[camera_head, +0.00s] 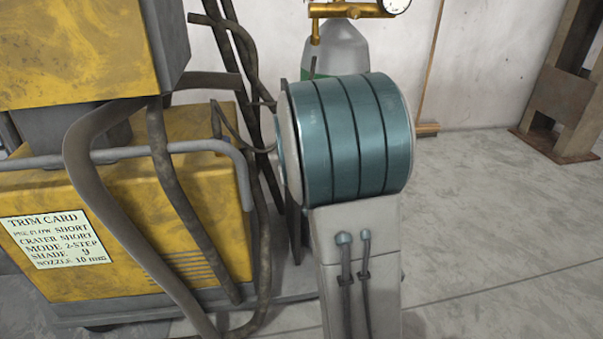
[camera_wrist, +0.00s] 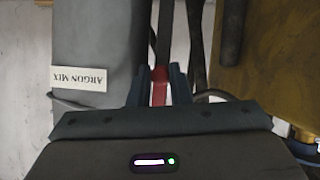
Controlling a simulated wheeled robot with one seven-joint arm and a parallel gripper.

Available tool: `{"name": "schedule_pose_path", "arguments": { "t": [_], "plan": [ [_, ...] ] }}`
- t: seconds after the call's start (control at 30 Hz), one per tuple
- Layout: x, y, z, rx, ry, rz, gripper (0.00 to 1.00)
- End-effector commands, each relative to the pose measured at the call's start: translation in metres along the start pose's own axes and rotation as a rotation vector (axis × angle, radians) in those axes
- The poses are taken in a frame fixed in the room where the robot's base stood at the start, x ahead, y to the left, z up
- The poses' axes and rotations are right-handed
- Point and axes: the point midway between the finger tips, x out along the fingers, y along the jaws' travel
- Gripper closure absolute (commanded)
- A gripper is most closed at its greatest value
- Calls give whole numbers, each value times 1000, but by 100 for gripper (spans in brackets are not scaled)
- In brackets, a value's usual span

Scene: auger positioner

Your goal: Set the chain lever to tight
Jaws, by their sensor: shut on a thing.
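The chain lever (camera_wrist: 160,86) shows in the wrist view as a red piece on a narrow dark bar between my fingers. My gripper (camera_wrist: 158,76) is shut on the red part, with one blue finger on each side. The lever's pivot and the chain cannot be made out, so its setting cannot be read.
A grey gas cylinder (camera_head: 338,48) with a brass regulator (camera_head: 345,10) stands by the wall; its ARGON MIX label (camera_wrist: 80,80) shows in the wrist view. A yellow machine (camera_head: 130,190) with hanging hoses (camera_head: 85,150) fills the left. Floor (camera_head: 500,230) at right is clear.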

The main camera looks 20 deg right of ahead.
Motion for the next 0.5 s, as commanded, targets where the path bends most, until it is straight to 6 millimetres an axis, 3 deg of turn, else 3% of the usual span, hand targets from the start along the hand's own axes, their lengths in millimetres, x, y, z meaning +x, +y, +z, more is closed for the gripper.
{"name": "schedule_pose_path", "arguments": {
  "t": [0.47,0.5],
  "plan": [
    [1,-1,-1,0,13,1,100],
    [1,-1,-1,0,13,1,80]
  ]
}}
